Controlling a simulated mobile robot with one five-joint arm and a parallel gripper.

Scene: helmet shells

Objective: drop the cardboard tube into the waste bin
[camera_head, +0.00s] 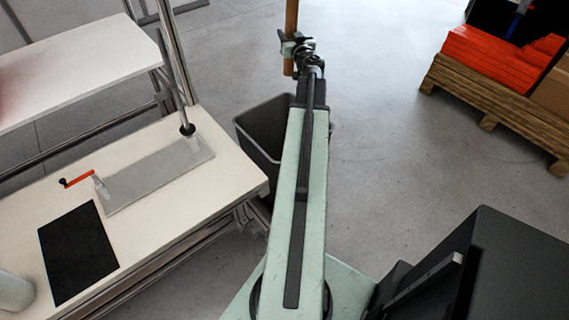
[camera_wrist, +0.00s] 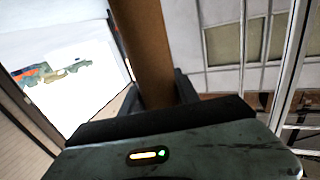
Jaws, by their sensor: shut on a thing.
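The brown cardboard tube (camera_head: 291,22) stands roughly upright in my gripper (camera_head: 298,47), which is shut on it. Its top runs out of the head view. In the wrist view the tube (camera_wrist: 146,50) rises between the two dark fingers of my gripper (camera_wrist: 158,92). The dark grey waste bin (camera_head: 262,135) stands on the floor beside the workbench. My arm crosses over it and hides much of its right part. In the head picture, the gripper and tube show above the bin, past its far rim. The inside of the bin shows only in part.
A white workbench (camera_head: 165,212) at left carries a clear plate (camera_head: 160,175), a red-handled crank (camera_head: 77,181) and a black mat (camera_head: 77,250). A wooden pallet (camera_head: 493,112) with orange-red pieces (camera_head: 497,58) is at the upper right. The floor (camera_head: 385,110) between is clear.

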